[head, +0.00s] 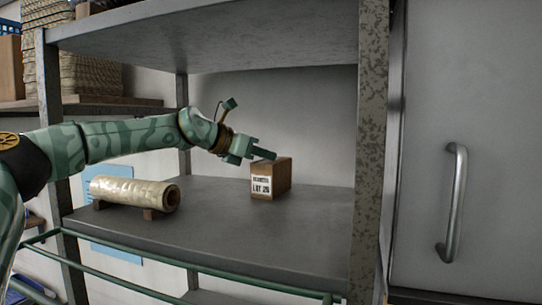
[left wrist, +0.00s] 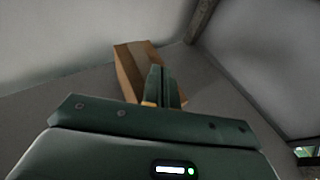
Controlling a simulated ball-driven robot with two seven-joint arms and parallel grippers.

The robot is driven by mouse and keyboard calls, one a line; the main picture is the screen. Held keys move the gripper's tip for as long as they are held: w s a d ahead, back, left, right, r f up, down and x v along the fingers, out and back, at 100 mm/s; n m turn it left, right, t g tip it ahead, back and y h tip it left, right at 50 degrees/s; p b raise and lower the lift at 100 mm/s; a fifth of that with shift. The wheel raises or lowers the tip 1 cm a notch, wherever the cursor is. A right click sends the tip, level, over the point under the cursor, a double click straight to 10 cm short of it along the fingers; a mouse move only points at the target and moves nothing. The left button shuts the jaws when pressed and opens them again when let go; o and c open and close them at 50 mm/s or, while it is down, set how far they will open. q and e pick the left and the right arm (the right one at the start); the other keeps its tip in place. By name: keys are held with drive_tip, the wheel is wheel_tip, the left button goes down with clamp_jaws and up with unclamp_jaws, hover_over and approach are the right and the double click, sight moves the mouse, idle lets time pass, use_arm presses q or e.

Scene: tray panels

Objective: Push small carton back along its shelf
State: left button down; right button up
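The small carton (head: 271,181) is a brown box with a white label, standing upright on the grey metal shelf (head: 240,237), right of its middle. It also shows in the left wrist view (left wrist: 127,72), just beyond my fingers. My left gripper (head: 268,153) reaches in from the left, its fingers at the height of the carton's top left edge. In the left wrist view the fingers (left wrist: 163,86) lie close together with nothing between them. They overlap the carton in both views; I cannot tell whether they touch it. My right gripper is not in view.
A pale wrapped roll (head: 130,192) lies on a wooden cradle at the shelf's left. A green rail (head: 190,264) runs along the front. An upper shelf (head: 220,35) hangs above, and a mottled post (head: 371,150) stands at the right. The shelf around the carton is clear.

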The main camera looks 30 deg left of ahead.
use_arm(q)
drive_tip(key=shift+a+r+p, duration=0.2)
drive_tip(key=shift+r+p, duration=0.05)
drive_tip(key=shift+p, duration=0.1)
drive_tip(key=shift+s+a+f+b, duration=0.1)
drive_tip(key=shift+s+a+b, duration=0.2)
drive_tip(key=shift+b, duration=0.15)
drive_tip(key=s+a+b, duration=0.4)
drive_tip(key=s+b, duration=0.1)
drive_tip(key=s, duration=0.5)
drive_tip(key=shift+r+b, duration=0.25)
drive_tip(key=shift+b, duration=0.1)
drive_tip(key=shift+s+a, duration=0.1)
drive_tip(key=shift+s, duration=0.05)
